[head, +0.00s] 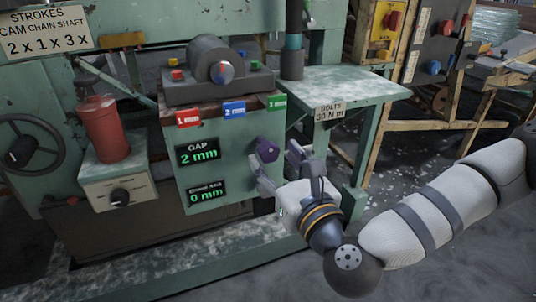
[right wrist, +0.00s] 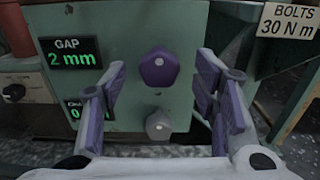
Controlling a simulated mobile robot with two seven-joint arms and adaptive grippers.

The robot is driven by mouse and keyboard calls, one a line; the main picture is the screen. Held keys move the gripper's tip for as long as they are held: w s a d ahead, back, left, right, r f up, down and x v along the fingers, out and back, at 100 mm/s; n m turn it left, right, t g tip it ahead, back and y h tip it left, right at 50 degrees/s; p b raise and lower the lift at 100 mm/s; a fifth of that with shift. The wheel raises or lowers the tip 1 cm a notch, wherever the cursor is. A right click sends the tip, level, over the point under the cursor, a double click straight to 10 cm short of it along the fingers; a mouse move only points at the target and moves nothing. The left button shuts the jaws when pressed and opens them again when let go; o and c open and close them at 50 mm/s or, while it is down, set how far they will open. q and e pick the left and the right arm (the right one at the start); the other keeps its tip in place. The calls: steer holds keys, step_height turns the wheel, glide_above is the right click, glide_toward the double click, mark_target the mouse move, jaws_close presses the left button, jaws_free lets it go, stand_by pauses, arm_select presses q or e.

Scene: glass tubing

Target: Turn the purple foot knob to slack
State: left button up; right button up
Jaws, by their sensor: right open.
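The purple foot knob (head: 267,150) sticks out from the right part of the green cabinet front, beside the GAP display. My right gripper (head: 280,168) is open in front of the cabinet. Its fingers (right wrist: 160,88) stand to the left and right of the purple knob's column in the wrist view, apart from the knob, with nothing between them touching. My left gripper is not in view.
A grey knob (right wrist: 159,124) sits just below the purple one. The GAP display (head: 198,154) reads 2 mm and a lower display (head: 206,193) reads 0 mm. A green side table (head: 345,88) with a BOLTS 30 N m sign (head: 330,111) stands right of the cabinet.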

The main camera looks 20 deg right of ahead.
mark_target(271, 153)
steer(key=w, duration=0.4)
steer(key=shift+s, duration=0.1)
steer(key=c, duration=1.1)
steer(key=shift+a, duration=0.1)
